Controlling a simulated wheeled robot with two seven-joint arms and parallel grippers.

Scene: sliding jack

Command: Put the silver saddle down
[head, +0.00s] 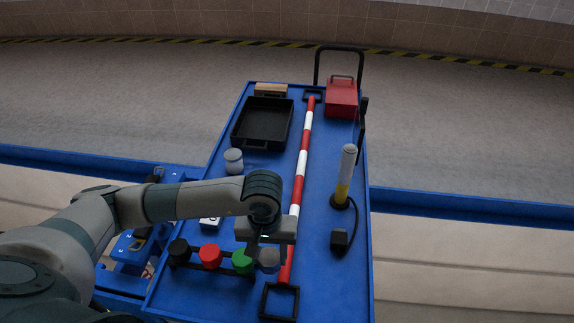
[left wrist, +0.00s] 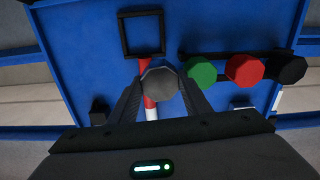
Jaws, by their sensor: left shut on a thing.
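The silver saddle (head: 269,261) is a grey, many-sided piece held between the fingers of my left gripper (head: 266,250). It also shows between the two fingers in the left wrist view (left wrist: 161,84). It is beside the green saddle (head: 242,261), close to the right end of a dark rack (head: 222,264). A red saddle (head: 210,256) and a black saddle (head: 179,250) sit further left on that rack. I cannot tell whether the silver saddle touches the rack. My right gripper is not in view.
A red and white striped bar (head: 303,160) runs along the blue table (head: 334,275), passing close to the silver saddle. A black square frame (head: 279,302) is at its near end. A white and yellow lamp (head: 345,176), black tray (head: 263,122) and red box (head: 342,97) stand further off.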

